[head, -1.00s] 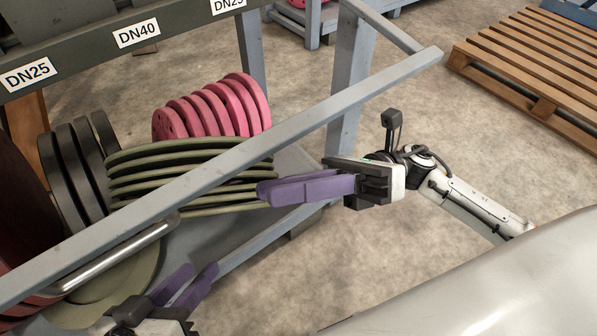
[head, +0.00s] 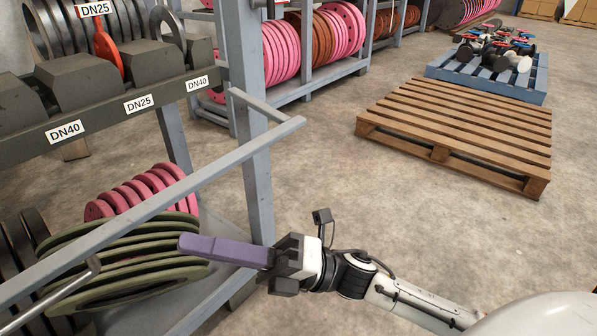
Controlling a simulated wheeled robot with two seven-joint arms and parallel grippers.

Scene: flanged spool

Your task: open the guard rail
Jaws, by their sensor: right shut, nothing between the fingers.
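The guard rail (head: 170,200) is a long grey bar running diagonally across the front of the rack from lower left to its end near the grey post. A short grey arm (head: 262,106) links that end back to the post. A shiny metal handle (head: 68,287) sits on the rail at lower left. My right gripper (head: 188,243) has purple fingers, shut and empty, pointing left in front of the green flanges, below the rail and apparently apart from it. My left gripper is out of view.
Green flanges (head: 150,268), pink flanges (head: 135,190) and dark flanges lie on the lower shelf behind the rail. A wooden pallet (head: 460,135) and a blue pallet (head: 485,80) stand at upper right. Bare concrete floor lies between.

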